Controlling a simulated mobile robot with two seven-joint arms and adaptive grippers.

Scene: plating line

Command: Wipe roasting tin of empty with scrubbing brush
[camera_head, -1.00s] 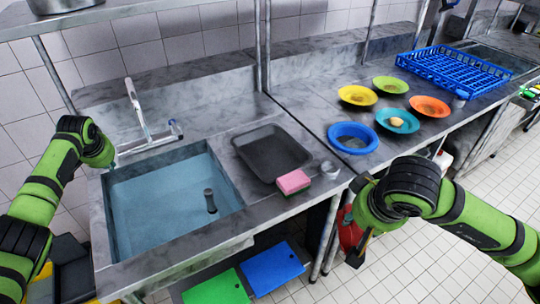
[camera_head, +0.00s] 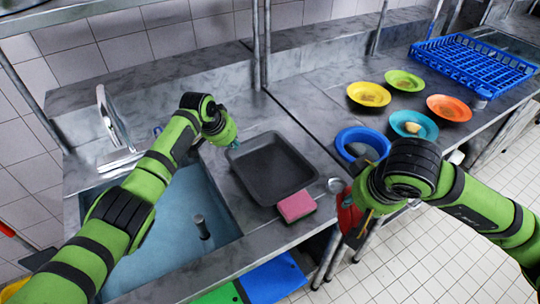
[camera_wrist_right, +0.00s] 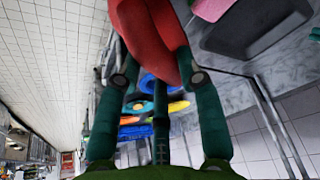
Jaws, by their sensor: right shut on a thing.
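The dark grey roasting tin (camera_head: 262,172) lies on the counter right of the sink, with nothing in it. It also shows at the top right of the right wrist view (camera_wrist_right: 262,25). My left gripper (camera_head: 229,138) is at the tin's far left corner; whether it touches the rim or is open is unclear. My right gripper (camera_wrist_right: 158,60) is shut on a smooth red thing (camera_wrist_right: 148,35), apparently the scrubbing brush; no bristles show. In the head view the red thing (camera_head: 347,214) is partly hidden by my right wrist, beyond the counter's front edge.
The water-filled sink (camera_head: 190,240) is left. Coloured dishes (camera_head: 452,107) and a blue rack (camera_head: 473,60) stand further right.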

